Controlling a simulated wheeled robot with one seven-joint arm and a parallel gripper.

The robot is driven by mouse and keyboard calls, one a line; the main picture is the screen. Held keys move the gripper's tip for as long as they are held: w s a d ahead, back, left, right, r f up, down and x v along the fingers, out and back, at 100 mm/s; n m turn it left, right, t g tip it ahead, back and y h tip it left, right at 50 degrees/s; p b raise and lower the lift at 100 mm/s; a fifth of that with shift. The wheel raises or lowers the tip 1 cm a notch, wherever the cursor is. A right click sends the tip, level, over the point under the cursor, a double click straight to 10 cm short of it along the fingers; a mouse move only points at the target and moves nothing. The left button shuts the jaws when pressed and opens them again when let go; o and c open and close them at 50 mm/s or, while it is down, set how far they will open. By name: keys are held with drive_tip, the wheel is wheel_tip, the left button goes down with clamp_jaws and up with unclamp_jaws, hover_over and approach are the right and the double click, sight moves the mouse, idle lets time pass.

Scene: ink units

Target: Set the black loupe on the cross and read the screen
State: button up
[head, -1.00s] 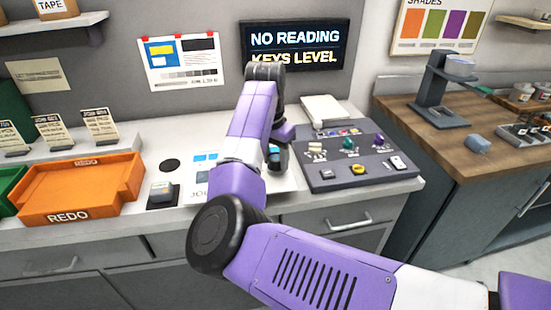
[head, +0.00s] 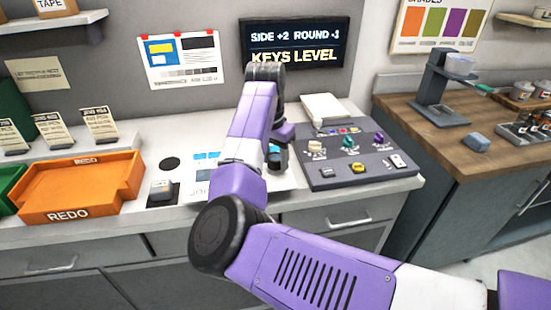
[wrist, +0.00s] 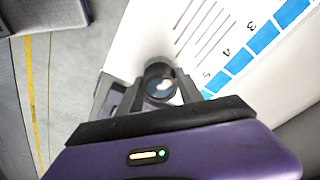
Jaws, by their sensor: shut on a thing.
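The black loupe (wrist: 159,84) is between the two fingers of my gripper (wrist: 160,95) in the wrist view, and the gripper is shut on it. It stands over the white printed sheet (wrist: 150,35); the cross is hidden beneath it. In the head view the loupe (head: 275,160) shows in part beside my purple arm, over the sheet (head: 205,172). I cannot tell whether it touches the sheet. The screen (head: 295,45) on the back wall reads "SIDE +2 ROUND -1" above "KEYS LEVEL".
A grey console (head: 355,165) with white, green and purple knobs and several buttons is right of the sheet. An orange REDO tray (head: 75,193) is at the left. A small grey device (head: 161,188) sits on a black pad between tray and sheet.

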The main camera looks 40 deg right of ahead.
drive_tip(key=shift+r+p, duration=1.4)
drive_tip(key=shift+r, duration=0.15)
idle(0.5)
